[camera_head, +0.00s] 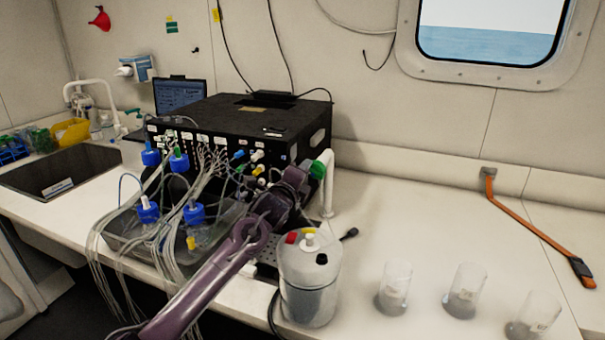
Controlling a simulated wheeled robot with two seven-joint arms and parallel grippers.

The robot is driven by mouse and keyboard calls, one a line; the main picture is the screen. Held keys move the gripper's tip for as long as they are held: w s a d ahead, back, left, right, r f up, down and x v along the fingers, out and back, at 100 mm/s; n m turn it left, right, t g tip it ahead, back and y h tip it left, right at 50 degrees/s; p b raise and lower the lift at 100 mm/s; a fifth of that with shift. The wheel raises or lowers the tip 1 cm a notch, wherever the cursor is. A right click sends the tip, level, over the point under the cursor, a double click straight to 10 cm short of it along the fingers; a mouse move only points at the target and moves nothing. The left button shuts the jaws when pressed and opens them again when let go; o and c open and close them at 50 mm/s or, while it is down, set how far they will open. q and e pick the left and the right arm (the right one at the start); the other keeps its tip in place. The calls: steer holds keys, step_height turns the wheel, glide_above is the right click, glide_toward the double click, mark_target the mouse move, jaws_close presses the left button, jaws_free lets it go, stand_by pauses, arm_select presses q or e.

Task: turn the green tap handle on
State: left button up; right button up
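The green tap handle (318,171) is on the upper end of a white bent tap pipe (329,188), at the right front of the black box. My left arm reaches up from the bottom of the view. Its gripper (302,178) is right beside the green handle, on its left. The gripper's dark parts overlap the handle's left side, so I cannot tell whether they touch it. The fingers are too small and dark to tell whether they are open or shut. My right gripper is not in view.
The black box (245,115) with many tubes and blue-capped bottles (147,210) stands behind and left of my arm. A white canister (310,275) stands in front of the tap. Several clear beakers (394,287) stand at the front right.

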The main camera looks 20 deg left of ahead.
arm_select(q)
steer(key=s+b, duration=0.2)
steer(key=s, duration=0.5)
steer(key=shift+s+a, duration=0.15)
steer(key=shift+s, duration=0.25)
